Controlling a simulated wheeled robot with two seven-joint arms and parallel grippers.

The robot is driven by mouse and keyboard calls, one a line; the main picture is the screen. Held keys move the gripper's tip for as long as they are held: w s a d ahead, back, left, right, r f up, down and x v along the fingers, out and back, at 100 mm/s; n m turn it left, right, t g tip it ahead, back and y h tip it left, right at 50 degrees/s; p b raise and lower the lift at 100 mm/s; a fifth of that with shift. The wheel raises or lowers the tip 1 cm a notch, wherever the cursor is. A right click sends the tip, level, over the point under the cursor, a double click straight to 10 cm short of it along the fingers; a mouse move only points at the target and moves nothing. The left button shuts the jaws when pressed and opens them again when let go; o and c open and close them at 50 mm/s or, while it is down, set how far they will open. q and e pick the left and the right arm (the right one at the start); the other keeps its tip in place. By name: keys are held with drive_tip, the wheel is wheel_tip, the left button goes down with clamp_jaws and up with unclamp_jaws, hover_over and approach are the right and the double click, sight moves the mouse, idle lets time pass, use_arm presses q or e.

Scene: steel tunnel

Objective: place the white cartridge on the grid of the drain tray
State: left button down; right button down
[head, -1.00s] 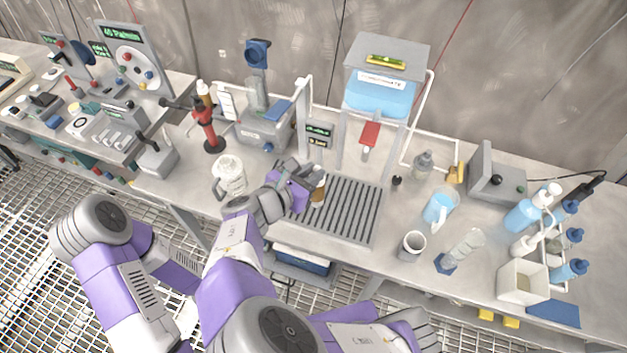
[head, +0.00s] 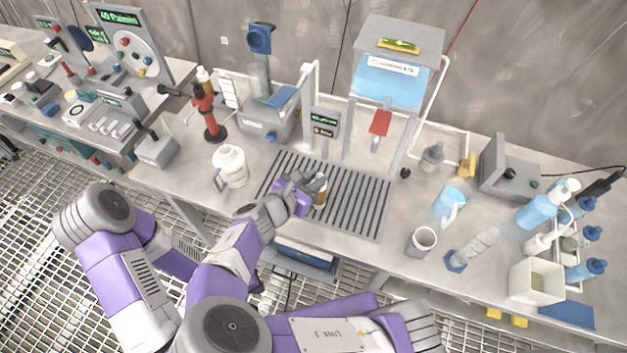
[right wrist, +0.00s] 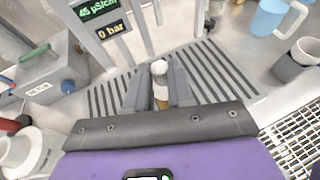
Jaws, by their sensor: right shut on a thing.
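The white cartridge (right wrist: 159,68), with a tan lower part, stands roughly upright between the fingers of my right gripper (right wrist: 160,92). In the head view the cartridge (head: 321,191) shows just beyond the fingers of my right gripper (head: 309,190), which is shut on it. The drain tray (head: 352,210) has a grey slatted grid, and the cartridge is over its front left part. The grid also shows in the right wrist view (right wrist: 208,72). The fingers hide the cartridge's lower end, so I cannot tell whether it touches the grid. My left gripper's fingers do not show.
A white pitcher (head: 230,167) stands left of the tray. A tank on a stand (head: 390,77) and a small display (head: 325,122) rise behind it. A mug (head: 421,242), a blue jug (head: 449,204) and a clear cylinder (head: 478,244) are to the right. Most of the grid is clear.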

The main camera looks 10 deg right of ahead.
drive_tip(key=c, duration=1)
unclamp_jaws()
